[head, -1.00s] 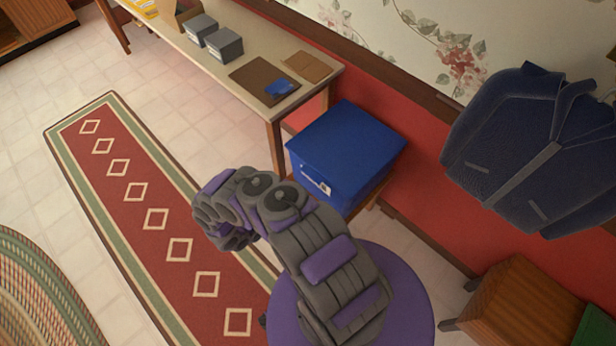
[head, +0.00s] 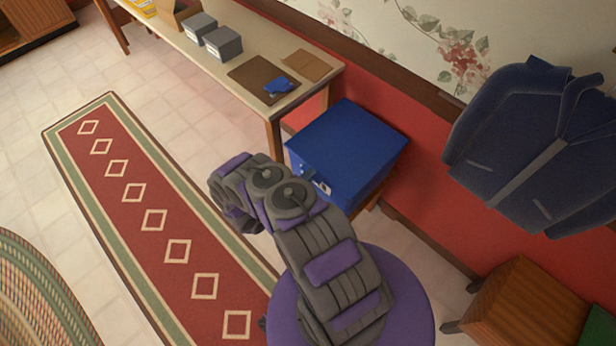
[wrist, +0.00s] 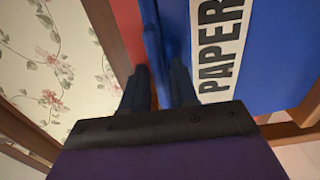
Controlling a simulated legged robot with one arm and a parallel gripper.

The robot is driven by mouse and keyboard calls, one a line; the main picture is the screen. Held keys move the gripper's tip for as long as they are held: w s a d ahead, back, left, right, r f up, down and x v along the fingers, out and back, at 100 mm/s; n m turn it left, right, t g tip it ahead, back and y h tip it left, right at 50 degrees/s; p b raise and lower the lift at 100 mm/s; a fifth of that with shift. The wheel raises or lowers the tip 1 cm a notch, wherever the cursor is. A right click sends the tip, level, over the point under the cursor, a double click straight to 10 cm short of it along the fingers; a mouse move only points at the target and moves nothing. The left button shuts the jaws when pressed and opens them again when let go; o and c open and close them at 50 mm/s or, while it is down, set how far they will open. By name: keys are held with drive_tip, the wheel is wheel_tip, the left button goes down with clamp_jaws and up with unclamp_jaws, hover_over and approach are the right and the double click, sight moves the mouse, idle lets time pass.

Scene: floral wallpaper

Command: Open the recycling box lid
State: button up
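The recycling box (head: 345,180) is blue and stands beside the table's end in the head view, its flat lid (head: 345,138) lying closed on top. In the wrist view the box front (wrist: 275,60) fills the right side, with a white label (wrist: 218,45) reading PAPER, turned sideways. The lid's edge (wrist: 153,45) shows as a narrow blue strip. My gripper (wrist: 158,80) is open, with one dark finger on each side of that strip. I cannot tell if the fingers touch it. In the head view my arm hides the gripper.
A long table (head: 262,65) with grey boxes (head: 222,43) and a brown folder (head: 255,82) stands at the back. A red runner rug (head: 150,205) lies on the open floor at left.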

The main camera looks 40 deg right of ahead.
clamp_jaws()
drive_tip(key=shift+r, duration=0.1)
idle(0.3)
